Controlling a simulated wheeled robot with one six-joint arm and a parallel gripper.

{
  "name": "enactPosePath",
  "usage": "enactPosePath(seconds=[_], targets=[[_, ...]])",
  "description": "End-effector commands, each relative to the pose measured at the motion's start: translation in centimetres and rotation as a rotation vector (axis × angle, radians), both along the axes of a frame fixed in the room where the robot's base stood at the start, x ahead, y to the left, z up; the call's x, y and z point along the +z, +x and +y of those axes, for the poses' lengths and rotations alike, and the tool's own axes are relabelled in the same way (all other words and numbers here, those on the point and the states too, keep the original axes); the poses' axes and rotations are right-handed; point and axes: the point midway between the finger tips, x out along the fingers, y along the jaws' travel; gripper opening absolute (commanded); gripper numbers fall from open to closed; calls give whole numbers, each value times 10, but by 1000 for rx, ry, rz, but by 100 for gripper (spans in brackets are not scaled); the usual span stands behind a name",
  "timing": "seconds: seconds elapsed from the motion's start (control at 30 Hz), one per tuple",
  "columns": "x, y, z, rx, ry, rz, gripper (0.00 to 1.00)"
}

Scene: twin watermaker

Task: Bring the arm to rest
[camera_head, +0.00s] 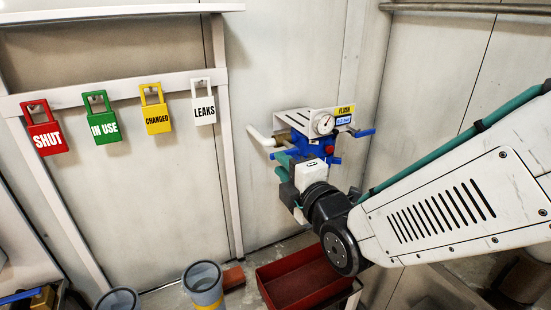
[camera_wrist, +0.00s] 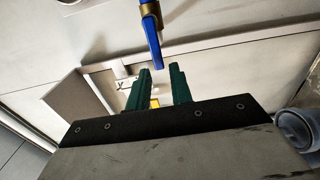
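My arm (camera_head: 455,205) reaches in from the right in the head view, stretched toward the blue valve assembly (camera_head: 310,146) on the back wall. My gripper (camera_wrist: 160,70) has two green fingers, which show apart in the wrist view with nothing held between them. A blue lever (camera_wrist: 153,42) on a brass fitting hangs down in that view, its end close to the fingertips. I cannot tell whether it touches them. In the head view the fingers are small and partly hidden beside the assembly.
A round gauge (camera_head: 323,124) sits on the assembly's bracket. Red, green, yellow and white (camera_head: 203,101) lock tags hang on a rail at left. A red tray (camera_head: 300,280) and grey cylinders (camera_head: 204,285) stand below. Wall space left of the assembly is clear.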

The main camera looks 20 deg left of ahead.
Motion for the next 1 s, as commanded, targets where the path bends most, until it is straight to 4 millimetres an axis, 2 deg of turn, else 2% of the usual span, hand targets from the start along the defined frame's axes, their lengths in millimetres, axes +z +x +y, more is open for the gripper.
enactPosePath(seconds=[0.2, 0.67, 0.77, 0.87, 0.97, 1.0], targets=[[0, -8, -9, 0, -1, 1, 22], [-2, -8, -9, 1, 15, 30, 22], [-24, -9, -10, -8, 7, 188, 22], [-66, -17, -19, -50, -37, 448, 22], [-93, -27, -44, -152, -68, 725, 22], [-100, -28, -61, -214, -71, 830, 22]])
